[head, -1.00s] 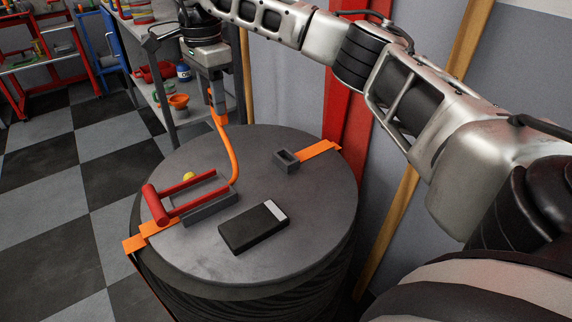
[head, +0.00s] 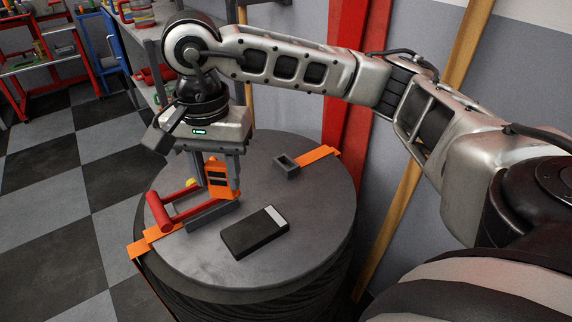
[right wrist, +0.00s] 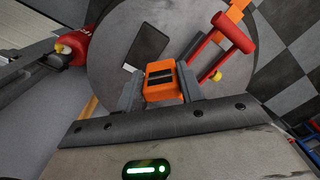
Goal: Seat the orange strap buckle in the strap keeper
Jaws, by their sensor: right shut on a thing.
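My right gripper (head: 221,184) is shut on the orange strap buckle (head: 217,174), which has dark slots. It holds the buckle above the left part of the drum top, beside the red-handled ratchet (head: 158,212). The buckle (right wrist: 164,83) also shows between the fingers in the right wrist view. The strap keeper (head: 287,168), a small dark open-topped box, sits on the drum top farther right, apart from the buckle, with an orange strap (head: 318,155) behind it. The strap of the held buckle is mostly hidden. My left gripper is not in view.
The round grey drum top (head: 300,222) bears a flat black box (head: 252,234) with a pale end, in front of the keeper. A small yellow knob (head: 191,183) is near the ratchet. A red post (head: 348,95) stands behind the drum.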

